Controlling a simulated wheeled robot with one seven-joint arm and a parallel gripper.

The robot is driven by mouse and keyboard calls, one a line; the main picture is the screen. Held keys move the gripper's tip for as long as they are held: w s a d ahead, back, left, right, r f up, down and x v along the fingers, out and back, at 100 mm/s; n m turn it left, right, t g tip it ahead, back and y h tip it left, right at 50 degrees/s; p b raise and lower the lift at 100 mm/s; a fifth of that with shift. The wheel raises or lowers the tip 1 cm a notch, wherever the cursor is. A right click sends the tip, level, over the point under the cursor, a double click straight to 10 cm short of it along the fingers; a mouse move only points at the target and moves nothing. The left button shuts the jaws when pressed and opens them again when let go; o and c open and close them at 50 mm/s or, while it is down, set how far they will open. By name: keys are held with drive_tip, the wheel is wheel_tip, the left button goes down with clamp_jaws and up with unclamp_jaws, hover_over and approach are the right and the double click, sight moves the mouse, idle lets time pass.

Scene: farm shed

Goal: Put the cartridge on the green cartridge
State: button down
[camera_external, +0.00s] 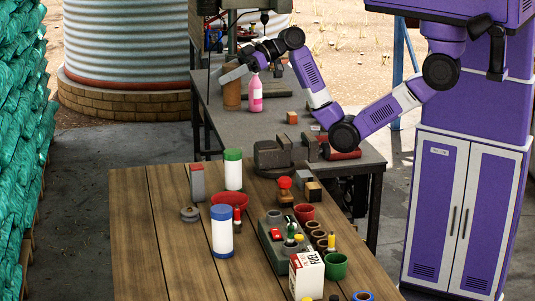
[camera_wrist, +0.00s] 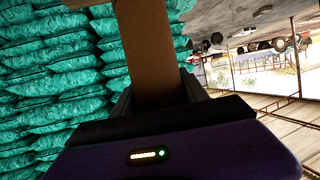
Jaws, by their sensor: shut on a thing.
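My gripper (camera_external: 254,62) is over the far end of the grey bench. In the wrist view it is shut on a long brown piece (camera_wrist: 150,50). A white cartridge with green ends (camera_external: 233,174) stands upright on the wooden table, well away from my gripper. A white cartridge with blue ends (camera_external: 222,236) stands upright nearer the camera.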

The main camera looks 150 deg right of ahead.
wheel_tip(320, 180, down, 14)
drive_tip(key=p, duration=0.1)
drive_tip(key=shift+r, duration=0.15)
idle(0.3)
drive_tip(key=c, duration=0.6)
unclamp_jaws()
drive_tip(key=b+v, duration=0.1)
drive_tip(key=v, duration=1.1)
